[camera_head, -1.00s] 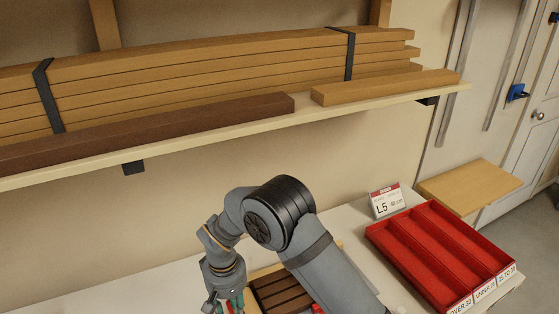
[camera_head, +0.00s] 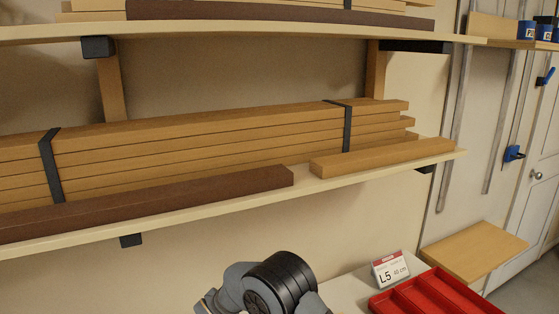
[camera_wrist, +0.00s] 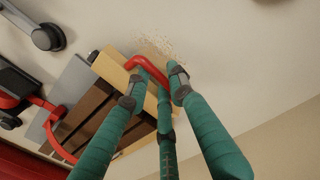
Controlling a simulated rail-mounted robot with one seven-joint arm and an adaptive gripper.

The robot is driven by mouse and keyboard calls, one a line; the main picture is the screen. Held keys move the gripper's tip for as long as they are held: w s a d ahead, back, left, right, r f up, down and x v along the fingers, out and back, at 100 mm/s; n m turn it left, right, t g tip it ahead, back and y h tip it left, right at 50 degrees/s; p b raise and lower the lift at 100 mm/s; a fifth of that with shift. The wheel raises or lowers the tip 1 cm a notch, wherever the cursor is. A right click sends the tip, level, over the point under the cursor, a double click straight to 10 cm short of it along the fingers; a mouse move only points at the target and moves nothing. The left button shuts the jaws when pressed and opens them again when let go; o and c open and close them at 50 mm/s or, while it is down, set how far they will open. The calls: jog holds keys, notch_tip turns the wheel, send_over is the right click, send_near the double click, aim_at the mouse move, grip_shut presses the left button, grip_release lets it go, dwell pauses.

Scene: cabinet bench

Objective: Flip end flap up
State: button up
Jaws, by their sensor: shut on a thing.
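The likely end flap is a flat pale wooden board (camera_head: 475,252) at the right end of the bench in the head view. It looks level, and its hinge cannot be made out. My gripper (camera_wrist: 157,88) shows only in the wrist view, with green fingers closed around a red bent bar (camera_wrist: 150,68). The bar lies over a pale wooden piece with dark brown slats (camera_wrist: 88,118). The fingers hide part of the contact. The flap is well apart from my arm, which shows at the bottom of the head view.
A red divided tray (camera_head: 430,296) and an L5 sign (camera_head: 390,270) stand between my arm and the board. A shelf of strapped timber (camera_head: 230,143) hangs above the bench. Black and red tools (camera_wrist: 15,90) lie left in the wrist view. Bare bench (camera_wrist: 235,70) lies right.

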jog(key=shift+s+a, duration=0.1)
jog(key=shift+s, duration=0.15)
jog(key=shift+w+d+r, duration=0.2)
jog(key=shift+d+r, duration=0.05)
jog(key=shift+r, duration=0.2)
jog(key=shift+c, duration=0.7)
jog(key=o, duration=0.6)
jog(key=shift+o, duration=0.2)
jog(key=shift+d, duration=0.1)
notch_tip(320, 180, up, 9)
jog(key=p, duration=0.6)
jog(key=shift+p, duration=0.3)
notch_tip(320, 180, down, 9)
jog(key=b, duration=0.6)
jog(key=shift+w+r, duration=0.1)
jog(key=shift+r, duration=0.1)
